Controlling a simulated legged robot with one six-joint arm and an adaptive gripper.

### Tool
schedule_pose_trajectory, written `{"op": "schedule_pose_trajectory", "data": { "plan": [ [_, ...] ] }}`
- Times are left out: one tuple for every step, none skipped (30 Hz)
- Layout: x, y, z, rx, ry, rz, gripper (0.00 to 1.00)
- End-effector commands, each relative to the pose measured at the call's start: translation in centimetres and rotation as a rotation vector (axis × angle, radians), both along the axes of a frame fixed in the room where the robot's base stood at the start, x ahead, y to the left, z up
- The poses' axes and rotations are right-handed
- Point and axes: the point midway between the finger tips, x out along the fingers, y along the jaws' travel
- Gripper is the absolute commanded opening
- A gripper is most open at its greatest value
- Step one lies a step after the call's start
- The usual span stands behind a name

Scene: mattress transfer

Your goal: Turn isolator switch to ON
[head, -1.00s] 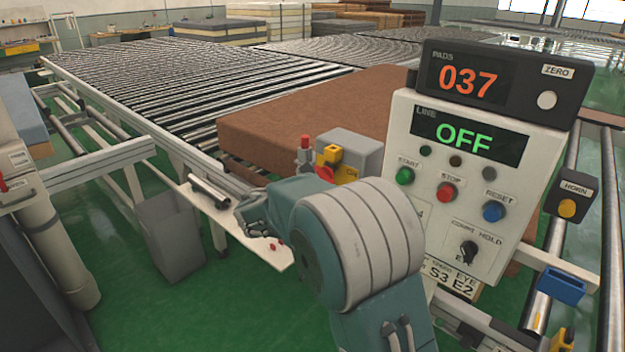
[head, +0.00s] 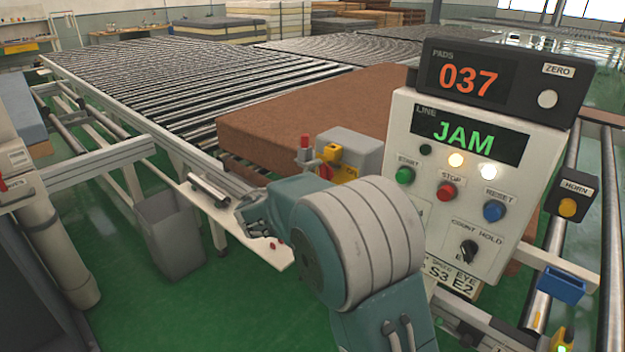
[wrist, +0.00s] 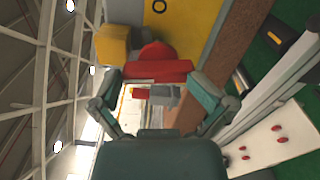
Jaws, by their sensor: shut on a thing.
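The isolator is a grey box (head: 352,148) with a yellow face (wrist: 190,25), standing beside the brown pad. Its red handle (head: 326,171) is partly hidden in the head view; in the wrist view the red handle (wrist: 157,70) lies crosswise before the yellow face. My gripper (wrist: 157,82) has its fingers on both sides of this handle and is shut on it. The isolator's ON mark is not readable.
A brown pad (head: 290,125) lies on the roller conveyor (head: 190,90). The control panel (head: 415,160) stands close on the right. A red-topped post (head: 305,150) is just left of the isolator. A grey bin (head: 168,235) stands on the green floor.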

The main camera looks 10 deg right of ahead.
Motion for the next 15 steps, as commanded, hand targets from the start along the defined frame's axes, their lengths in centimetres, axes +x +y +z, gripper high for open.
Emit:
{"op": "schedule_pose_trajectory", "data": {
  "plan": [
    [0.51, -0.99, 0.28, 0.015, -0.032, -0.004, 0.48],
    [0.50, -0.98, 0.27, 0.026, -0.048, -0.004, 0.48],
    [0.49, -0.99, 0.27, 0.041, -0.067, -0.004, 0.48],
    [0.50, -0.99, 0.26, 0.050, -0.080, -0.004, 0.48],
    [0.49, -0.98, 0.25, 0.060, -0.093, -0.004, 0.48],
    [0.49, -0.98, 0.25, 0.070, -0.107, -0.004, 0.48],
    [0.49, -0.97, 0.25, 0.078, -0.118, -0.004, 0.48],
    [0.49, -0.97, 0.24, 0.085, -0.126, -0.004, 0.48],
    [0.49, -0.97, 0.24, 0.093, -0.139, -0.004, 0.48],
    [0.48, -0.96, 0.24, 0.097, -0.146, -0.004, 0.48],
    [0.48, -0.96, 0.24, 0.102, -0.152, -0.004, 0.48],
    [0.48, -0.96, 0.23, 0.108, -0.160, -0.004, 0.48],
    [0.47, -0.96, 0.23, 0.112, -0.165, -0.004, 0.48],
    [0.47, -0.96, 0.23, 0.115, -0.169, -0.004, 0.48],
    [0.47, -0.95, 0.23, 0.118, -0.173, -0.004, 0.48]
  ]
}}
